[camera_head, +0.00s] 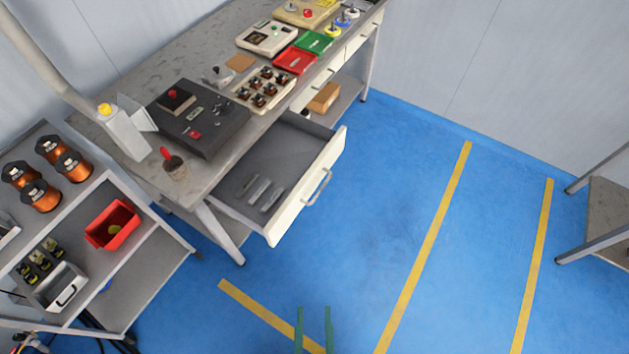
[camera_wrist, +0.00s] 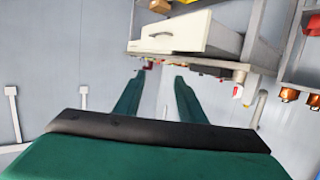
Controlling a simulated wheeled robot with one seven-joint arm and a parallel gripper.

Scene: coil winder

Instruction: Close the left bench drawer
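The left bench drawer (camera_head: 310,187) is pulled well out from under the grey workbench (camera_head: 225,165). It has a cream front, a metal bar handle (camera_head: 318,188) and a few small metal tools inside. In the wrist view the drawer front (camera_wrist: 165,35) with its handle is at the upper middle, seen upside down. My gripper (camera_head: 313,310) shows as two green fingers at the bottom of the head view, over the floor and well apart from the drawer. In the wrist view its fingers (camera_wrist: 155,90) are apart with nothing between them.
A shelf cart (camera_head: 150,255) with copper wire spools (camera_head: 40,195) and a red bin (camera_head: 112,225) stands left of the bench. A black winder (camera_head: 200,120) and trays sit on the bench. Blue floor (camera_head: 390,190) with yellow lines is clear before the drawer. Another table (camera_head: 607,210) stands right.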

